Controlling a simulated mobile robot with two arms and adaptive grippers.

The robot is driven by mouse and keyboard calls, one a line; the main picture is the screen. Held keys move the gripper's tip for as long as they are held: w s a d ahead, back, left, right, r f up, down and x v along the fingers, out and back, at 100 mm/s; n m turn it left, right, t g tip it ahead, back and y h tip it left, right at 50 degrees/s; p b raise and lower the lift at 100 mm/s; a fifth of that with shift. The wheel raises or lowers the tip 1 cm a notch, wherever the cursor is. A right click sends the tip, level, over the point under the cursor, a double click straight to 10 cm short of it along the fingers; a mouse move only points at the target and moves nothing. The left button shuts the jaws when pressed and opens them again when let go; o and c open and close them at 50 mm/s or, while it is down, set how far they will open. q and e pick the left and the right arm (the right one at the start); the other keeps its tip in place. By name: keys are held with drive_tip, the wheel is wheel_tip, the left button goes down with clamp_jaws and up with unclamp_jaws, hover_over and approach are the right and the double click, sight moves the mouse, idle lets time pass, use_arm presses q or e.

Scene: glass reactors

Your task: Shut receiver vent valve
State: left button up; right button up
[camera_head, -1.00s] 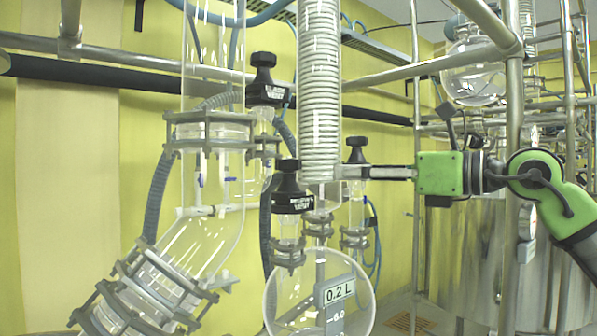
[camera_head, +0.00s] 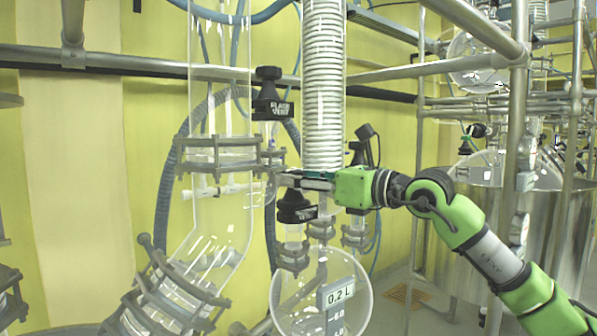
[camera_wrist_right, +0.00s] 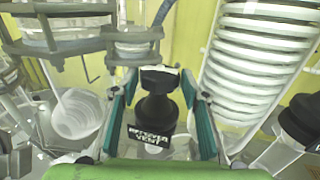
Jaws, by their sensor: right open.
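The receiver vent valve is a black knob (camera_head: 296,205) with a white-lettered collar, on a glass neck above the round receiver flask (camera_head: 300,295). In the right wrist view the knob (camera_wrist_right: 158,105) stands between the two teal-padded fingers, and its label ends in "VENT". My right gripper (camera_head: 290,180) reaches in from the right at the height of the knob's top. In the wrist view the gripper (camera_wrist_right: 160,100) is open, one finger on each side of the knob, with gaps visible. My left gripper is not in view.
A second black knob, labelled flask vent (camera_head: 271,95), stands above and left. The coiled glass condenser (camera_head: 323,90) rises just behind the gripper. Another black cap (camera_wrist_right: 300,118) shows at the wrist view's right. Steel rails (camera_head: 518,150) stand near my arm.

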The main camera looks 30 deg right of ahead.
drive_tip(key=shift+s, duration=0.1)
drive_tip(key=c, duration=0.8)
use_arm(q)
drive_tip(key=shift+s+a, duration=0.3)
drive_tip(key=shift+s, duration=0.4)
use_arm(e)
drive_tip(key=shift+c, duration=0.2)
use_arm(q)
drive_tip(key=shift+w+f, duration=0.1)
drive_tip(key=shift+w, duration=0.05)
use_arm(e)
drive_tip(key=shift+a+m+h, duration=0.15)
drive_tip(key=shift+m+h, duration=0.25)
drive_tip(key=shift+h, duration=0.3)
